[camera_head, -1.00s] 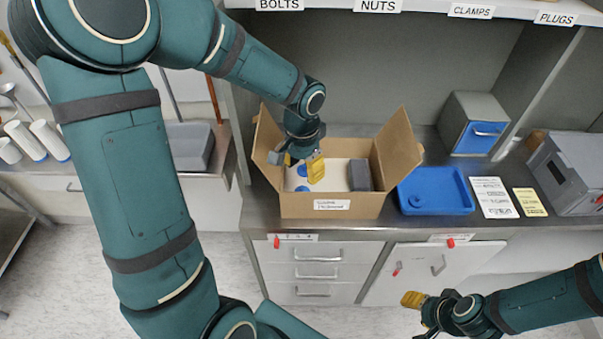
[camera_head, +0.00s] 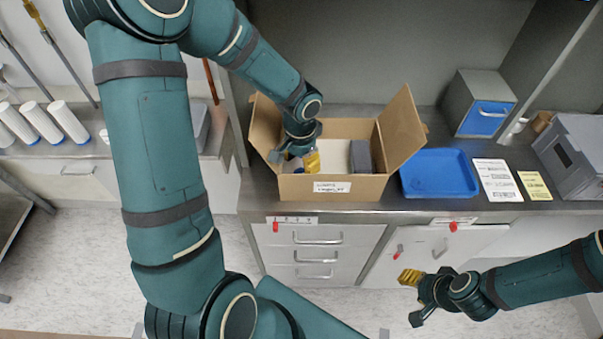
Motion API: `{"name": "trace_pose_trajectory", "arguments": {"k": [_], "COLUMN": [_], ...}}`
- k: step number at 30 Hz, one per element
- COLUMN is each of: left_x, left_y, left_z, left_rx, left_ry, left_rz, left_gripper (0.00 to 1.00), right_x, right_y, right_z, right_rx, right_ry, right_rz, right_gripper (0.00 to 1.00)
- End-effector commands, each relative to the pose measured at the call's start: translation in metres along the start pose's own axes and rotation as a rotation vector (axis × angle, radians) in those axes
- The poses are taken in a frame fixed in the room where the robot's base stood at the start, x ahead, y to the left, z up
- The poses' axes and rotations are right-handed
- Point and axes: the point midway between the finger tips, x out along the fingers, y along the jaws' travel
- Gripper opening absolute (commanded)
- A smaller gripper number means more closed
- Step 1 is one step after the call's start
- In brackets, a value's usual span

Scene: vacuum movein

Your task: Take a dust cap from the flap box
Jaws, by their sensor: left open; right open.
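The flap box (camera_head: 375,188) is an open cardboard box on the counter, its side flaps spread. My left gripper (camera_head: 296,164) reaches down into its left part, open, with a yellow finger pad showing. A bit of blue, likely a dust cap (camera_head: 291,166), shows by the fingers. The gripper and box wall hide most of it, and I cannot tell whether they touch. A dark grey block (camera_head: 361,157) stands in the box's right part. My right gripper (camera_head: 411,296) is open and empty, low in front of the cabinets.
A blue tray (camera_head: 438,174) lies right of the box and looks empty. Labelled cards (camera_head: 497,180), a grey bin with a blue front (camera_head: 480,105) and a grey case (camera_head: 573,155) stand further right. The box's right flap (camera_head: 402,130) sticks up.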

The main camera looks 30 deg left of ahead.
Motion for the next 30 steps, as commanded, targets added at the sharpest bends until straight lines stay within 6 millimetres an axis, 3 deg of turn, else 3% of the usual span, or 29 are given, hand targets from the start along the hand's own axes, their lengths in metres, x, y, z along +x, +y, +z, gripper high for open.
{"name": "trace_pose_trajectory", "arguments": {"k": [3, 9, 18, 24, 30], "left_x": [0.020, 0.041, 0.043, 0.043, 0.043], "left_y": [-0.001, -0.001, -0.002, -0.002, -0.002], "left_z": [-0.004, -0.005, -0.005, -0.005, -0.005], "left_rx": [0.001, 0.001, 0.001, 0.001, 0.001], "left_ry": [-0.004, -0.002, 0.000, 0.000, 0.000], "left_rz": [0.002, 0.001, 0.000, 0.000, 0.000], "left_gripper": [0.52, 0.52, 0.51, 0.02, 0.00], "right_x": [0.004, 0.007, 0.007, 0.007, 0.007], "right_y": [0.001, 0.003, 0.003, 0.003, 0.003], "right_z": [0.002, 0.004, 0.004, 0.004, 0.003], "right_rx": [-0.001, -0.002, -0.002, -0.002, -0.002], "right_ry": [-0.003, -0.007, -0.007, -0.007, -0.007], "right_rz": [0.000, -0.001, -0.001, -0.001, -0.001], "right_gripper": [0.47, 0.47, 0.47, 0.47, 0.47]}}
